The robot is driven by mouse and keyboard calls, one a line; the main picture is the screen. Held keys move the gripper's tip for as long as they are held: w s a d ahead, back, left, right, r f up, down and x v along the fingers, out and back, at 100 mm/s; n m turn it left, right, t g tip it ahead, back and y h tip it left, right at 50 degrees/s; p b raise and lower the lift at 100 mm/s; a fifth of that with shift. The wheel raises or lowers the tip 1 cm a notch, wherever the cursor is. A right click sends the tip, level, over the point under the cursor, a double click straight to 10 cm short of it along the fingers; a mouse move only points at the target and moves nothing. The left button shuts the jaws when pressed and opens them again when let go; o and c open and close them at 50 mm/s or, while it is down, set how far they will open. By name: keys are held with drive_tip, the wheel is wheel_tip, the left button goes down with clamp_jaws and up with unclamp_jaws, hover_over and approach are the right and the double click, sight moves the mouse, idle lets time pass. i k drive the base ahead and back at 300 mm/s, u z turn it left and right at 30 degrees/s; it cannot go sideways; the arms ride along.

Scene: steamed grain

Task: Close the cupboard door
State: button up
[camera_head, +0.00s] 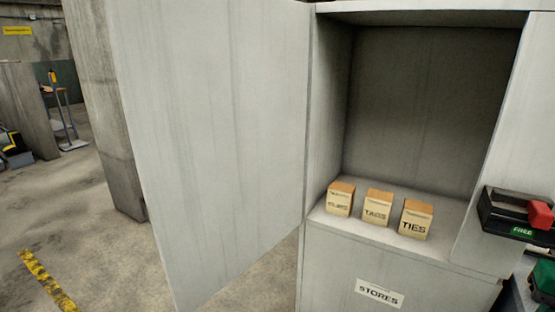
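The cupboard door (215,140) is a pale grey panel that stands wide open on the left side of the cupboard. It meets the cupboard along its right edge, at the left side of the opening. The cupboard (425,95) is open at the front, and its inside shows. Three small boxes, one (340,198) at left, one (377,207) marked TAGS and one (416,219) marked TIES, stand in a row on its floor. A STORES label (379,293) is on the panel below. My gripper is not in view.
A black holder (508,216) with a red part and a FREE label sticks out at the right of the cupboard. A concrete pillar (105,110) stands behind the door. Bare floor (85,235) with a yellow stripe lies at the left.

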sight(213, 92)
drive_tip(key=z, duration=2.75)
drive_tip(key=k, duration=2.5)
drive_tip(key=u, duration=1.95)
